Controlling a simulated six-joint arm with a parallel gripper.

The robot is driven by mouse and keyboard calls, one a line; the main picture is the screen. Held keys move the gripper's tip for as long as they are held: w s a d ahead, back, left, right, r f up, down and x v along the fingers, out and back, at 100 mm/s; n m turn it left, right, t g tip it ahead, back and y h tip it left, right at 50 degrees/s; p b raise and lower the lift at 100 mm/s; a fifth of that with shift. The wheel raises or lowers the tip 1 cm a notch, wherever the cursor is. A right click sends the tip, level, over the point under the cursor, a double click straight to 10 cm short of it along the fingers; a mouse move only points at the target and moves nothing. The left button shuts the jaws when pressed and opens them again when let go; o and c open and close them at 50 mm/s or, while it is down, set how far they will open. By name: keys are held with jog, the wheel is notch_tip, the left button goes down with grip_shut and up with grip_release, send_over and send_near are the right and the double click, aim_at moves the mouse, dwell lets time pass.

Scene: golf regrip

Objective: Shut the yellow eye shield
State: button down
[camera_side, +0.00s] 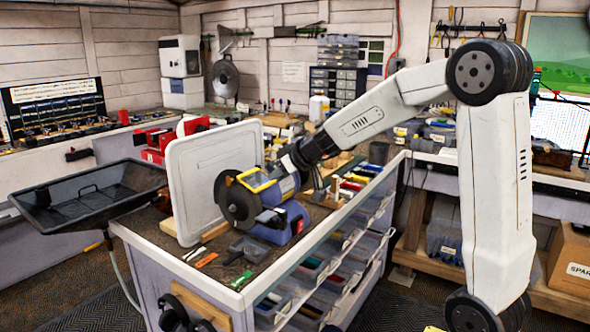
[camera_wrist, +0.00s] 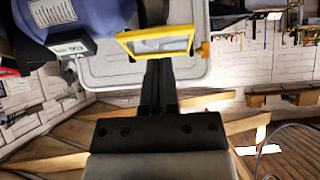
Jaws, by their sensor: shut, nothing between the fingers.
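The yellow eye shield (camera_side: 257,180) is a yellow frame around a clear pane, at the upper part of the blue bench grinder (camera_side: 277,228), beside its dark wheel. In the wrist view the shield's frame (camera_wrist: 150,36) spans the top middle, with a yellow knob at its right end. The blue grinder body (camera_wrist: 95,20) is at upper left. My gripper (camera_wrist: 160,68) is shut and empty, its dark fingertips at the frame's lower bar. I cannot tell whether they touch it. In the side view my wrist comes in from the upper right and the fingertips are hard to make out.
A white panel (camera_side: 205,165) stands upright directly behind the grinder. Small tools, a grey tray (camera_side: 248,250) and a green strip (camera_side: 241,279) lie on the bench in front. Bins with coloured parts (camera_side: 345,235) fill the bench's right side. A black tray (camera_side: 90,195) hangs off its left.

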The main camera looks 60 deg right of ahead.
jog(key=s+f, duration=0.6)
jog(key=shift+s+f, duration=0.25)
jog(key=shift+s, duration=0.15)
dwell(0.3)
jog(key=s+a+f+g, duration=0.4)
jog(key=s+a+f, duration=0.1)
jog(key=a, duration=0.3)
jog(key=s+a+f+g, duration=0.3)
jog(key=s+a+f, duration=0.3)
jog(key=s+a, duration=0.2)
jog(key=shift+g, duration=0.4)
dwell(1.1)
